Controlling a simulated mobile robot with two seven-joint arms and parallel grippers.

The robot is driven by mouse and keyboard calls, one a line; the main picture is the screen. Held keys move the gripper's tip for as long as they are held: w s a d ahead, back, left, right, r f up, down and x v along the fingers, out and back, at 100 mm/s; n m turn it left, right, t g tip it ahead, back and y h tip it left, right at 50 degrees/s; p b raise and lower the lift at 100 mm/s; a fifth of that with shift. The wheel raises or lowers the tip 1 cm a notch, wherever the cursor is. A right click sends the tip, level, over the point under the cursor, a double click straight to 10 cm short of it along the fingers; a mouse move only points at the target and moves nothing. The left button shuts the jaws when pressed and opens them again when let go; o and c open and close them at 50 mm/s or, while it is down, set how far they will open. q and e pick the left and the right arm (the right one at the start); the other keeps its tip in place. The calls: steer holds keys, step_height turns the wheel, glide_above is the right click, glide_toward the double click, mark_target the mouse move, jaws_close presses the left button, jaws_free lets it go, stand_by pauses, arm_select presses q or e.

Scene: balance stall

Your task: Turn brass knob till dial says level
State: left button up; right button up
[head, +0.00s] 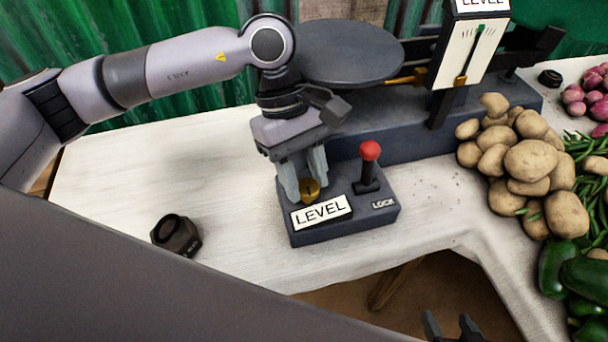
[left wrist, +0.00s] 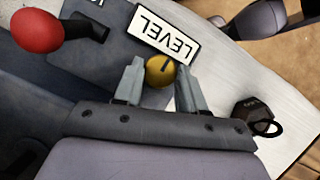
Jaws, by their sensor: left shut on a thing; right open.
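The brass knob (head: 310,188) sits on top of the dark control box (head: 345,226), behind a white LEVEL label (head: 321,212). My left gripper (head: 303,186) points down and is shut on the knob. In the left wrist view the knob (left wrist: 160,70) lies between the fingertips, with a dark line across its top. The dial (head: 468,50) is a white upright plate with a dark pointer and a green mark near its top, under a LEVEL sign (head: 480,4). The pointer leans slightly right toward the green mark. My right gripper (head: 452,327) is open and empty at the bottom edge.
A red-topped lever (head: 369,152) marked LOCK stands right of the knob. The round scale pan (head: 345,52) is behind my left gripper. A dark weight (head: 177,234) lies left on the white table (head: 120,185). Potatoes (head: 530,160) are piled at right.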

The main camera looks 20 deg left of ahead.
arm_select(q)
steer(key=o, duration=0.9)
steer(key=shift+o, duration=0.7)
